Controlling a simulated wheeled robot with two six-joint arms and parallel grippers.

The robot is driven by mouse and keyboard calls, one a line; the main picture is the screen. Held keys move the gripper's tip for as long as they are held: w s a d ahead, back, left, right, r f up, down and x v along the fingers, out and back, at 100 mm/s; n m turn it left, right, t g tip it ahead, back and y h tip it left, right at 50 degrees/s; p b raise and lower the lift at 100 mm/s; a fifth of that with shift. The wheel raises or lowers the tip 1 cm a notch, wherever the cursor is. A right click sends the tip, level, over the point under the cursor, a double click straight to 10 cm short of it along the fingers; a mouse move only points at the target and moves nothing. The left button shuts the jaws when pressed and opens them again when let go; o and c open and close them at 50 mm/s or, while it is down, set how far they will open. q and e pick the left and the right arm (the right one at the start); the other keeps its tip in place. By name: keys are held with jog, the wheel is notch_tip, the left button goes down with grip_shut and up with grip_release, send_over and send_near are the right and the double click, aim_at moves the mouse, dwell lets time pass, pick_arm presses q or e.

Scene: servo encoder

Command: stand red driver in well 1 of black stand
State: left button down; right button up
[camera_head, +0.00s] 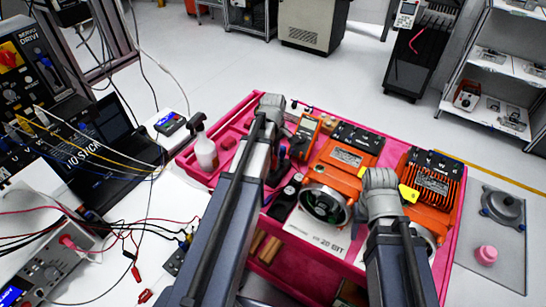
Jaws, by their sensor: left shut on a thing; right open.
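My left arm reaches over the pink-red tray (190,170). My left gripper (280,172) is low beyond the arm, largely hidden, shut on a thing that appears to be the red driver. A small reddish patch shows there, too small to make out its shape or tilt. A black piece (284,203) beside the gripper may be the black stand; its wells cannot be made out. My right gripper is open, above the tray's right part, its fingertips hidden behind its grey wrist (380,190).
Orange servo units (347,157) and a ribbed orange drive (434,178) fill the tray's right side. A white spray bottle (204,150) stands at its left. An orange meter (306,130) is at the back. Cables and instruments crowd the left bench.

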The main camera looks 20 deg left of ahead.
pick_arm(q)
jog(key=shift+f, duration=0.25)
jog(key=shift+c, duration=2.3)
grip_release()
jog(key=shift+r, duration=0.1)
jog(key=shift+c, duration=0.5)
jog(key=shift+r, duration=0.2)
jog(key=shift+r+p, duration=1.1)
jog(key=shift+p, duration=0.15)
notch_tip(320, 180, up, 5)
jog(key=p, duration=0.5)
